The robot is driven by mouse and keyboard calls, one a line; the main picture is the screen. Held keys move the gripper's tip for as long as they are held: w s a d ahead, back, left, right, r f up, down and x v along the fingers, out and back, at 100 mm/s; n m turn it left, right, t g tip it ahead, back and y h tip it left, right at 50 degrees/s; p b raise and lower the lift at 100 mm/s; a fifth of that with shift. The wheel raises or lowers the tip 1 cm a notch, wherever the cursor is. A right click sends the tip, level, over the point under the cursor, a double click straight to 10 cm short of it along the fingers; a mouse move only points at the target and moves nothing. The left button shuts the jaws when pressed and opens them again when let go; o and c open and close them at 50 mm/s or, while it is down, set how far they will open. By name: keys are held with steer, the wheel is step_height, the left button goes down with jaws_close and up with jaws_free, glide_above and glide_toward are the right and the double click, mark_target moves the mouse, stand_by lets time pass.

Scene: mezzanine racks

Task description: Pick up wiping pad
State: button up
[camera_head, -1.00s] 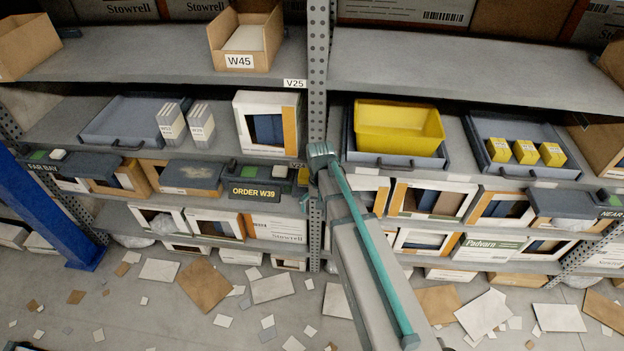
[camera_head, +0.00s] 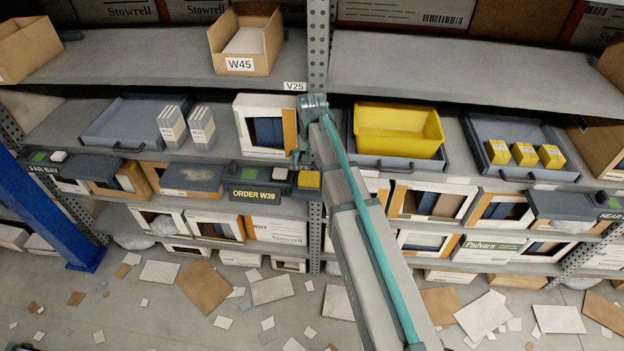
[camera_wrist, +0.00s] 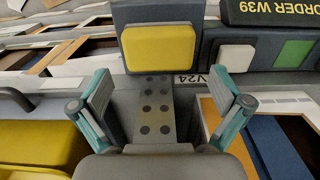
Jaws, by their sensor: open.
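The wiping pad is likely the yellow pad (camera_head: 308,180) on a dark holder at the right end of the ledge with the ORDER W39 sign. In the wrist view the yellow pad (camera_wrist: 158,48) lies ahead, flat against its dark backing. My gripper (camera_wrist: 160,82) is open and empty, its teal fingers spread to either side of the pad's line and short of it. In the head view my gripper (camera_head: 299,157) shows small, just above and left of the pad, partly hidden by my arm.
A perforated upright post (camera_head: 318,50) stands behind my arm. The ORDER W39 sign (camera_head: 257,195) and a small white block (camera_head: 278,172) are left of the pad. A yellow bin (camera_head: 400,130) in a grey tray is to the right. Shelf edges lie above and below.

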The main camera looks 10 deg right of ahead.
mark_target(312, 176)
steer(key=shift+f+p, duration=1.1)
steer(key=shift+f, duration=2.15)
steer(key=c, duration=0.8)
